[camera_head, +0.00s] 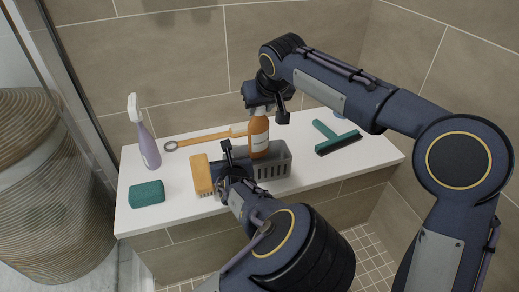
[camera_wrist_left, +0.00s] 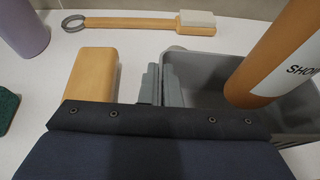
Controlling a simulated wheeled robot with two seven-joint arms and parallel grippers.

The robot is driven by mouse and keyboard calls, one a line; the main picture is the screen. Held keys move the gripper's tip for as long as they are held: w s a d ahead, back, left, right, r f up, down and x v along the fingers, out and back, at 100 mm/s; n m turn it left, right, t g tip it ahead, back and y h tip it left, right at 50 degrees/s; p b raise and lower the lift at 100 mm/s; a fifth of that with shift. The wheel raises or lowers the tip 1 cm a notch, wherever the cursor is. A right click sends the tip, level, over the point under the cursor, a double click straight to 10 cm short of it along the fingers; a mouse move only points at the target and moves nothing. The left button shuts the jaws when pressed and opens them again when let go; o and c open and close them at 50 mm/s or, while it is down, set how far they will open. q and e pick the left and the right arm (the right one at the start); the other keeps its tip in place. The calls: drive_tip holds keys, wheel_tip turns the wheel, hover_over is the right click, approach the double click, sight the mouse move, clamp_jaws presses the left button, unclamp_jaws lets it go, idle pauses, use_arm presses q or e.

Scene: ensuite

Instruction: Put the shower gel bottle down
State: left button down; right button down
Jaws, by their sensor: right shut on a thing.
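The shower gel bottle (camera_head: 259,136) is orange with a white label; it also shows at the right of the left wrist view (camera_wrist_left: 270,65), tilted in that picture. My right gripper (camera_head: 262,100) is shut on its top from above. The bottle's lower end is inside the grey basket (camera_head: 275,170), which also shows in the left wrist view (camera_wrist_left: 200,58). I cannot tell whether the bottle touches the basket floor. My left gripper (camera_head: 228,168) is at the basket's left end, with its fingertips (camera_wrist_left: 160,84) at the left wall. Whether they grip the wall is unclear.
On the white ledge (camera_head: 180,213) are a tan block (camera_head: 202,175) close left of the basket, a green sponge (camera_head: 147,194), a purple spray bottle (camera_head: 146,140), a long-handled brush (camera_head: 205,138) behind and a squeegee (camera_head: 337,140) at right. A woven hamper (camera_head: 50,190) stands left.

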drive_tip(key=shift+f, duration=3.7)
drive_tip(key=c, duration=1)
unclamp_jaws()
drive_tip(key=shift+f, duration=0.2)
drive_tip(key=shift+o, duration=0.2)
drive_tip(key=shift+r, duration=0.25)
approach(262, 129)
drive_tip(key=shift+s+d+r, duration=0.1)
drive_tip(key=shift+s+r, duration=0.25)
drive_tip(key=shift+r, duration=0.3)
